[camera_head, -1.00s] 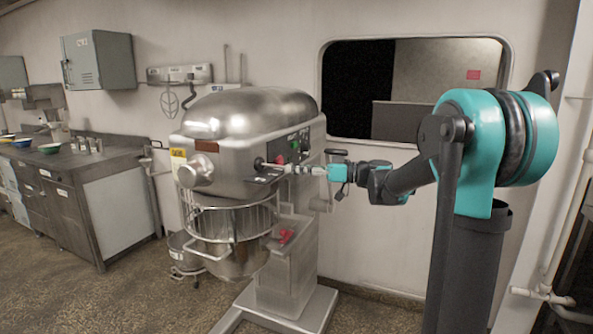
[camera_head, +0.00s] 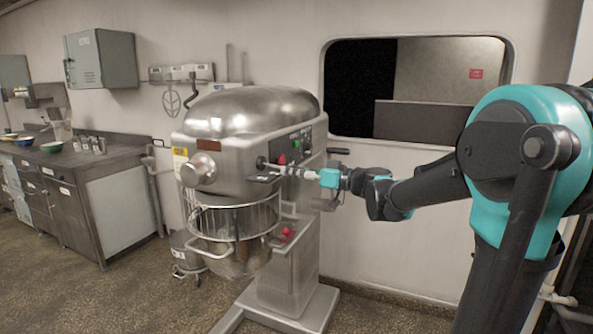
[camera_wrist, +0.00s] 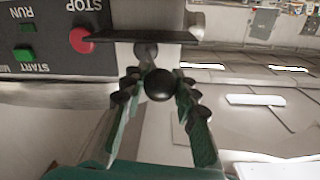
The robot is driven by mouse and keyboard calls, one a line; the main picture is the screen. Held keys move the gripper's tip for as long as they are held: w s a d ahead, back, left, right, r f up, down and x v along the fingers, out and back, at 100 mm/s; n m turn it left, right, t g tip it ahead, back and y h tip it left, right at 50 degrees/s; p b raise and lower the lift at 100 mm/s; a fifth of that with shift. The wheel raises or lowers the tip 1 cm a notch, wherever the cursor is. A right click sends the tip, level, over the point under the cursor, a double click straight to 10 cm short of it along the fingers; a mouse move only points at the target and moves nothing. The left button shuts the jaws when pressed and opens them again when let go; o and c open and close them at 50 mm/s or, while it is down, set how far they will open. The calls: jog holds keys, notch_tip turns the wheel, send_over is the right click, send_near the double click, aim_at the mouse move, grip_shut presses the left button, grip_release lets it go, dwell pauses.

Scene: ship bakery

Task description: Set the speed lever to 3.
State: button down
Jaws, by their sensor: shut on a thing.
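The speed lever shows in the wrist view as a round black knob (camera_wrist: 159,86) on a short stem. My gripper (camera_wrist: 158,90) has its two fingers on either side of the knob, shut on it. In the head view my gripper (camera_head: 292,172) is at the right side of the steel mixer (camera_head: 235,145), by its control panel. The lever and its speed marks are too small or hidden to read there, so I cannot tell its setting.
A red stop button (camera_wrist: 82,40) and a green start button (camera_wrist: 24,54) sit close to my fingers. A wire bowl guard (camera_head: 235,215) is below. A steel counter (camera_head: 80,180) stands at the left. The floor right of the mixer is clear.

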jog(key=shift+s+a+m+t+h, duration=0.6)
jog(key=shift+s+m+t, duration=0.1)
jog(key=shift+t, duration=0.25)
jog(key=shift+s+a+m+t+h, duration=0.5)
jog(key=shift+s+a+m+t, duration=0.15)
jog(key=shift+t, duration=0.3)
jog(key=shift+d, duration=0.1)
jog(key=c, duration=1.1)
grip_release()
jog(key=shift+c, duration=0.2)
jog(key=v, duration=1.2)
